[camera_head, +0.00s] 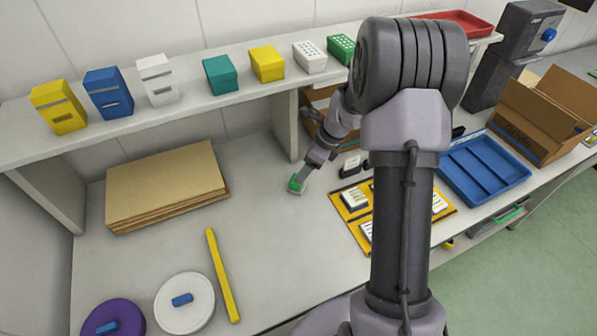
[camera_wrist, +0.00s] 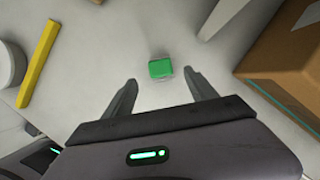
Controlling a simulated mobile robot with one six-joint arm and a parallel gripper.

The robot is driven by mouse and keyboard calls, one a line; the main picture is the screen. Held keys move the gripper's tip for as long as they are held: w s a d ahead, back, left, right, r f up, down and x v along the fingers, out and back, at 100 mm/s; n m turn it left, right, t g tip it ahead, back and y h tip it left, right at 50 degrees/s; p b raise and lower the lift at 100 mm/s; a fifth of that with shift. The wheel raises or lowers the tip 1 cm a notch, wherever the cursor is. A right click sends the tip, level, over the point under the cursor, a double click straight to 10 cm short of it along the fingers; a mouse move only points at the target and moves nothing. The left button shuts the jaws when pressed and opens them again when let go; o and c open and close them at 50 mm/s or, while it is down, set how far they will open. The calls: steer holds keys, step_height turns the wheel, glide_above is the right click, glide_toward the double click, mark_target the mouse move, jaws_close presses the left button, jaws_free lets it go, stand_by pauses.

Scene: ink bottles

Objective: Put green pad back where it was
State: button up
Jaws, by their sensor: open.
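The green pad (camera_head: 296,184) is a small block on the grey worktop, right of the cardboard stack and left of the yellow mat. My arm hides part of the worktop.
A yellow mat (camera_head: 338,203) holds several white-topped blocks. A cardboard stack (camera_head: 165,184), a yellow bar (camera_head: 222,275), a white disc (camera_head: 184,303) and a purple disc (camera_head: 113,318) lie to the left. A blue tray (camera_head: 485,169) is right. The shelf (camera_head: 215,103) holds several coloured boxes.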

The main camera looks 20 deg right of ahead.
steer(key=s+a+r+n, duration=0.4)
steer(key=a+r+n, duration=0.1)
steer(key=r, duration=0.4)
steer(key=s+a+r+n, duration=0.4)
steer(key=r, duration=0.5)
steer(key=s+a+r+n+t, duration=0.1)
steer(key=s+a+r+n, duration=0.1)
steer(key=s+a+n, duration=0.2)
steer(key=s+a+r+n+t+h, duration=0.1)
steer(key=s+a+r+n, duration=0.2)
steer(key=s+n, duration=0.6)
steer(key=s+a, duration=0.1)
steer(key=s, duration=0.4)
steer(key=shift+r+n+p, duration=0.25)
steer(key=shift+n+p, duration=0.15)
